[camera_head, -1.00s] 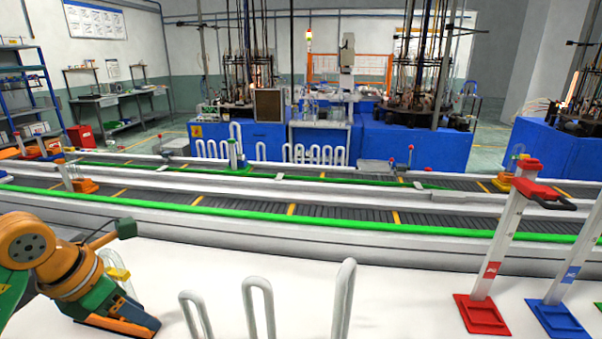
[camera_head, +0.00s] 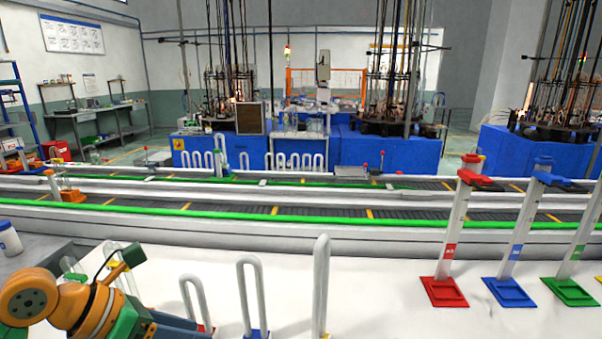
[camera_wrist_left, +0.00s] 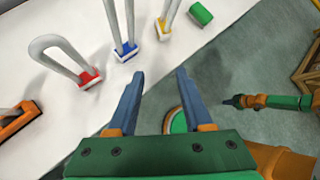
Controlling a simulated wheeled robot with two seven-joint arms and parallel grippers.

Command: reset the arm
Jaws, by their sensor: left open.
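My left arm (camera_head: 70,300) is at the lower left of the head view, over the near white table. Its gripper's fingers run low there and are partly cut off by the bottom edge. In the left wrist view my left gripper (camera_wrist_left: 158,88) is open, its two blue fingers apart with nothing between them. Beyond the fingertips are clear bent tubes on a red base (camera_wrist_left: 89,78), a blue base (camera_wrist_left: 126,52) and a yellow base (camera_wrist_left: 162,29). I cannot identify my right gripper in either view.
Tall stands with red (camera_head: 445,292), blue (camera_head: 509,292) and green (camera_head: 570,292) feet are on the table's right. A conveyor (camera_head: 330,212) crosses behind the table. In the wrist view, a green-and-orange jointed part (camera_wrist_left: 268,101) is over the grey floor at right.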

